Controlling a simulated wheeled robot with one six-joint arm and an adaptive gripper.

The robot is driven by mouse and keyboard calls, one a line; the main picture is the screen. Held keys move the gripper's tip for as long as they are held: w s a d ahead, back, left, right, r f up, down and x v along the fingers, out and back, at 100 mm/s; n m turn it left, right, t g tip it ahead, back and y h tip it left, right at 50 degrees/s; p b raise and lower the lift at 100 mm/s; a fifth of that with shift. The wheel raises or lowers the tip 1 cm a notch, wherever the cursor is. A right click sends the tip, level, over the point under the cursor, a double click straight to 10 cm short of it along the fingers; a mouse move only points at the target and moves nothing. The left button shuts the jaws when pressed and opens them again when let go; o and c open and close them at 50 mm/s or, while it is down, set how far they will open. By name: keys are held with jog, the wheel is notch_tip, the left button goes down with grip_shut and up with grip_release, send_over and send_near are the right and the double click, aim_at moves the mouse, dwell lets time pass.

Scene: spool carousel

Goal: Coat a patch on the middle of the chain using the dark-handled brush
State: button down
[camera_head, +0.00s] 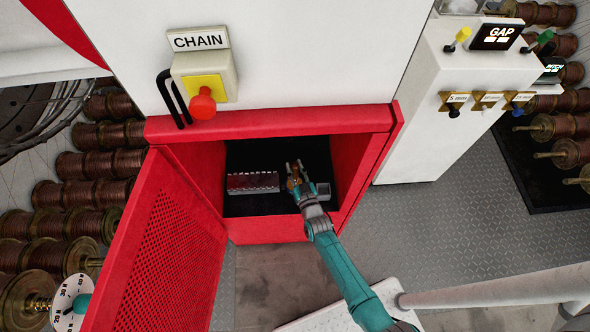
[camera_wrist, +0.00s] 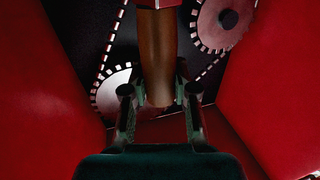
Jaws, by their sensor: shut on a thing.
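My gripper (camera_wrist: 160,95) is shut on the brown handle of a brush (camera_wrist: 157,50). The handle points away from me, with a red part at its far end; the bristles are out of view. The chain (camera_wrist: 98,78) shows as a line of pale links running diagonally left of the handle, with another stretch to its right. It passes by a toothed sprocket (camera_wrist: 222,22) at upper right and another, lower left. I cannot tell whether the brush touches the chain. In the head view my gripper (camera_head: 295,178) is inside the open red compartment (camera_head: 270,228).
Red walls stand close on both sides in the wrist view. The perforated red door (camera_head: 165,255) hangs open at left. Above are a CHAIN sign (camera_head: 200,39) and a red knob (camera_head: 203,104). A white control cabinet (camera_head: 430,120) stands at right.

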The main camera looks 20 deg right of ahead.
aim_at(295, 165)
jog(key=shift+r, duration=2.6)
